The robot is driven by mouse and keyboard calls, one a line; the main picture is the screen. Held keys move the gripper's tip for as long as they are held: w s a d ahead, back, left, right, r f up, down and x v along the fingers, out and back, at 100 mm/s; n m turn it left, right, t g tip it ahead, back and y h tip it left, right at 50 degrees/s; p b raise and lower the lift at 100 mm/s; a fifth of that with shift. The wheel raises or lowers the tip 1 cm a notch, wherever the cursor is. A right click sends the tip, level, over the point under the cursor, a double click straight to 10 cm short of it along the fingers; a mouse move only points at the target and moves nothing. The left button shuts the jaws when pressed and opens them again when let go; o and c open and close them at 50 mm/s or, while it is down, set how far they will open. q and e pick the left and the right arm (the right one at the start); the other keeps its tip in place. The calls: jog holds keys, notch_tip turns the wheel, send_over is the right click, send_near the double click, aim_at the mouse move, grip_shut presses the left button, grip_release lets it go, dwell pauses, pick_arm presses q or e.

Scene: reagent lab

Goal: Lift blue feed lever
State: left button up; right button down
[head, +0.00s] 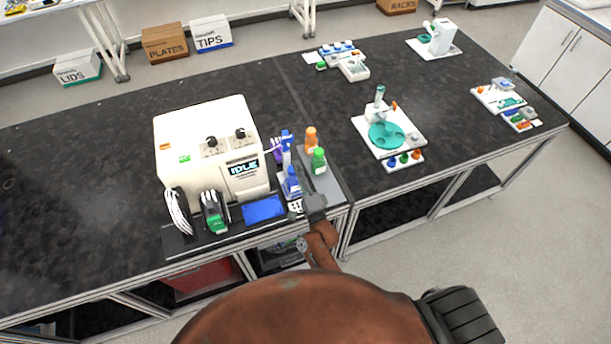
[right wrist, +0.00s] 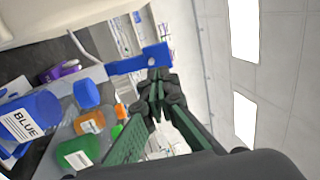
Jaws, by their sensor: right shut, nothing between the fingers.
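The blue feed lever (right wrist: 138,63) shows in the right wrist view as a blue bar with a square end block, just beyond my right fingertips. In the head view, a small blue part that looks like the lever (head: 287,135) is at the right side of the white machine (head: 205,130). My right gripper (right wrist: 158,88) is shut and empty, its tips close to the lever's end block; I cannot tell whether they touch. In the head view, my right gripper (head: 314,204) is at the bench's front edge, beside the bottles. My left gripper is not in view.
A blue-labelled bottle (right wrist: 30,118), an orange-capped bottle (head: 311,139) and a green-capped bottle (head: 318,161) crowd the space near the gripper. A blue pad (head: 263,208) lies in front of the machine. The dark bench left of the machine is clear.

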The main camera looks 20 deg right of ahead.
aim_at(288, 140)
jog(key=b+x, duration=0.1)
jog(key=x, duration=0.6)
jog(key=shift+w, duration=0.3)
jog(key=shift+r, duration=0.1)
jog(key=shift+w+r+p, duration=0.4)
jog(key=shift+w+r, duration=0.5)
jog(key=shift+w, duration=0.5)
jog(key=shift+s, duration=0.1)
